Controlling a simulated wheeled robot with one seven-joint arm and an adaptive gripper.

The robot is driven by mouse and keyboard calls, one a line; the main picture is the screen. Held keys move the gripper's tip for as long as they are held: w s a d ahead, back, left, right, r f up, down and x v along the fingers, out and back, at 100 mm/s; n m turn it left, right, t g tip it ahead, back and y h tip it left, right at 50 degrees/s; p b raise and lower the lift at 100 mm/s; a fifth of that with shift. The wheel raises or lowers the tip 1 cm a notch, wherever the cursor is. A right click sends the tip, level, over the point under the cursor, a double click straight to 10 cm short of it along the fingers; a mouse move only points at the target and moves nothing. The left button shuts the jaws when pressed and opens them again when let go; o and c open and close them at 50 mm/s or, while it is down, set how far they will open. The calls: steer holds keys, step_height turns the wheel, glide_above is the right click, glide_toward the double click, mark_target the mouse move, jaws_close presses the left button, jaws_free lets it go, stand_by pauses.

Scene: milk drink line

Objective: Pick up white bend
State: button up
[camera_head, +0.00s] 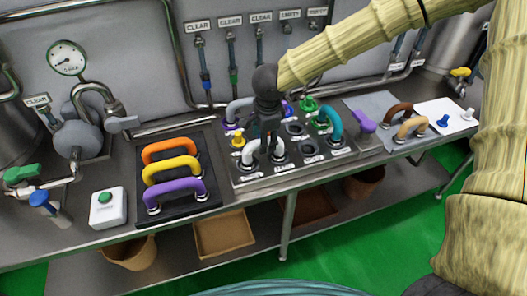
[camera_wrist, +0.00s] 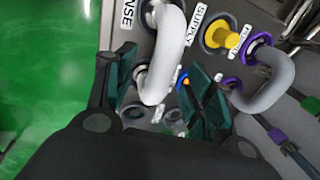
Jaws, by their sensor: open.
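The white bend (camera_head: 251,152) is a U-shaped pipe seated in two ports at the front left of the steel port panel (camera_head: 240,180). In the wrist view the white bend (camera_wrist: 170,40) runs between the two dark green fingers of my gripper (camera_wrist: 157,65). The gripper is open, with a finger on either side of the bend; whether either touches it I cannot tell. In the head view my gripper (camera_head: 268,130) points down just above the bend and hides part of it.
A grey bend (camera_wrist: 275,80) with purple collars and a yellow plug (camera_wrist: 222,36) sit close by. A teal bend (camera_head: 333,124) and green fitting (camera_head: 308,105) are on the panel's right. Orange, yellow and purple handles stand on a black tray (camera_head: 180,215) at left.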

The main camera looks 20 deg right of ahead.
steer(key=shift+w+f+p, duration=0.2)
steer(key=shift+w+f, duration=0.05)
steer(key=shift+f, duration=0.65)
steer(key=shift+w+f+p, duration=0.2)
steer(key=shift+w+f, duration=0.05)
steer(key=shift+f, duration=0.65)
jaws_close()
